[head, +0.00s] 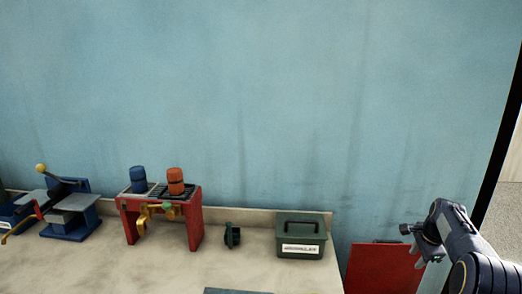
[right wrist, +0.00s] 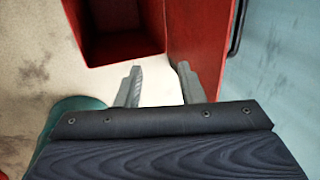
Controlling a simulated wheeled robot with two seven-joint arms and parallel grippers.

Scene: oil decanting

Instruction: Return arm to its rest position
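My right gripper (head: 416,246) is at the lower right of the head view, in front of the wall and beside a red panel. In the right wrist view its two fingers (right wrist: 158,78) stand apart with nothing between them, so it is open and empty. My left gripper is in neither view. A red stand (head: 195,222) on the table holds a blue container (head: 138,180) and an orange container (head: 175,181). My right gripper is well to the right of them.
A dark green box (head: 301,240) and a small dark object (head: 232,235) stand on the table (head: 170,272). A blue press (head: 70,222) is at left. The red panel (head: 372,272) is near my gripper. An open red bin (right wrist: 122,52) and part of something green (right wrist: 75,108) show in the wrist view.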

